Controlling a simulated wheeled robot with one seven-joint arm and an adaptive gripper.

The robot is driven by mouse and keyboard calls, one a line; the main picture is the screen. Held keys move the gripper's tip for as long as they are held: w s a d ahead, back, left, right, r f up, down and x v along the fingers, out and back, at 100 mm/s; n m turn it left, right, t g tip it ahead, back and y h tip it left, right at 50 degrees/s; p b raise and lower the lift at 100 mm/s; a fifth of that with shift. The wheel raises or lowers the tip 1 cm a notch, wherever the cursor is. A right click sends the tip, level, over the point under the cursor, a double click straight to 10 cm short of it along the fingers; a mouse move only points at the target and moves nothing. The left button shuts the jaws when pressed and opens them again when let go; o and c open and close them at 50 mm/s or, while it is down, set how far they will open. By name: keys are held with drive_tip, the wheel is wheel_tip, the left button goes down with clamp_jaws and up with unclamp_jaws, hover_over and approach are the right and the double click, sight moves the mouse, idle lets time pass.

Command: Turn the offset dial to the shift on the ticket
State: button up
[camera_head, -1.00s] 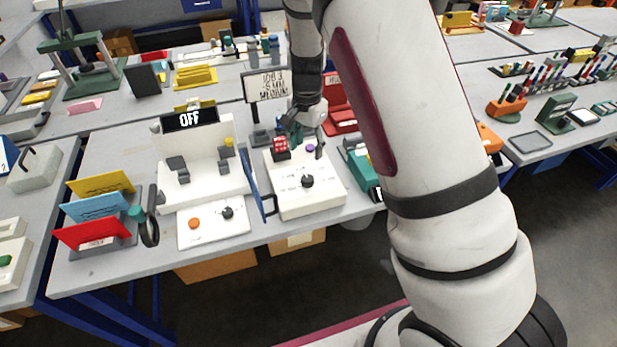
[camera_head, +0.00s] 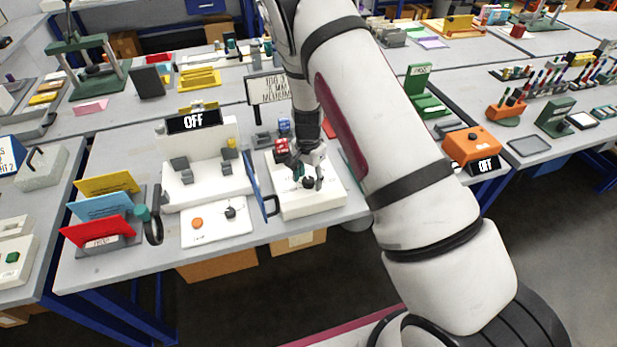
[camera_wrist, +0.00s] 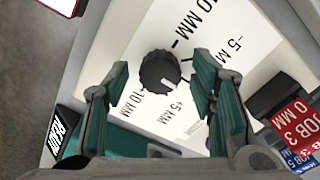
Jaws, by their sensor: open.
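The offset dial (camera_wrist: 158,72) is a round black knob on a white plotter panel (camera_head: 325,198), with labels such as -5 MM, +5 MM and 10 MM around it. Its small pale mark points to the lower right in the wrist view, toward the +5 MM label. My gripper (camera_wrist: 160,76) is open, with its green-padded fingers on either side of the dial in the picture. I cannot tell whether they touch it. In the head view my gripper (camera_head: 309,172) is over the panel. The ticket (camera_head: 268,88) on a stand seems to read JOB 3, 5 MM with unclear sign, MEDIUM.
A red JOB 3 block (camera_wrist: 294,116) and a blue block (camera_wrist: 300,158) stand close beside the right finger. A white machine (camera_head: 205,185) with an OFF display (camera_head: 192,121) is further left.

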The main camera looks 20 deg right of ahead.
drive_tip(key=shift+c, duration=0.2)
drive_tip(key=c, duration=1.1)
drive_tip(key=n+b, duration=0.1)
drive_tip(key=n, duration=0.3)
drive_tip(key=shift+w+n, duration=0.1)
drive_tip(key=shift+n, duration=0.2)
drive_tip(key=shift+n+b, duration=0.45)
drive_tip(key=shift+n, duration=1.55)
drive_tip(key=o, duration=1.1)
